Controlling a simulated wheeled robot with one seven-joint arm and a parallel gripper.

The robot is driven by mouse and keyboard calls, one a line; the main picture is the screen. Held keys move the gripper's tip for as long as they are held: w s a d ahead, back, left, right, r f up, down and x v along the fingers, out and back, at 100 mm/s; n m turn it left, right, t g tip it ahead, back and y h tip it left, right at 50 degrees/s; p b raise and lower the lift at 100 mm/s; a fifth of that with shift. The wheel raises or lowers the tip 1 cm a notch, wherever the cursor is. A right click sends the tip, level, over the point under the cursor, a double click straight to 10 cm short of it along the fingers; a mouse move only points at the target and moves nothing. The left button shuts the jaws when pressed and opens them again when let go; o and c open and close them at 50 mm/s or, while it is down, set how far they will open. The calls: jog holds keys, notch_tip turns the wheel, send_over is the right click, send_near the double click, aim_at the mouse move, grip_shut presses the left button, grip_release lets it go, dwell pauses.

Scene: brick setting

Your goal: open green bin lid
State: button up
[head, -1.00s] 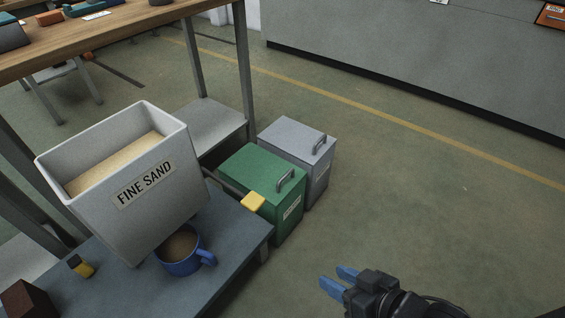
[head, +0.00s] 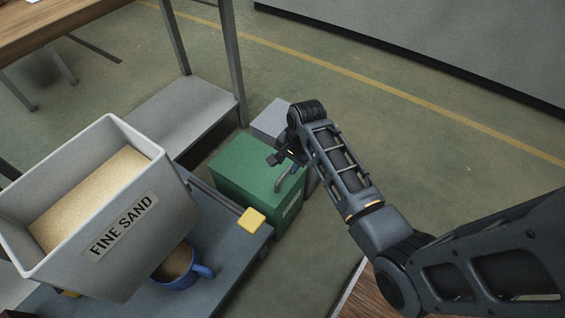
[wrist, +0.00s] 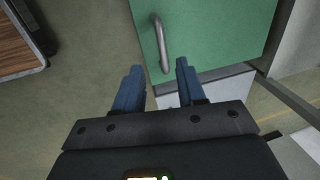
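The green bin (head: 250,172) stands on the floor, and its flat lid looks closed. Its grey bar handle (head: 286,178) is on the lid near the right edge. In the wrist view the green lid (wrist: 215,35) fills the upper right, with the handle (wrist: 161,44) at its left side. My gripper (wrist: 158,82) is open, its two blue fingers apart and empty. The handle's near end lies just ahead of the gap between the fingertips.
A grey bin (head: 272,118) stands right behind the green one, partly hidden by my arm. Floor to the right is open.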

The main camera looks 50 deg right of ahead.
aim_at(283, 175)
jog(key=b+x, duration=0.3)
jog(key=x, duration=0.4)
jog(key=shift+w+d+f, duration=0.15)
jog(key=shift+f, duration=0.15)
grip_shut()
dwell(0.5)
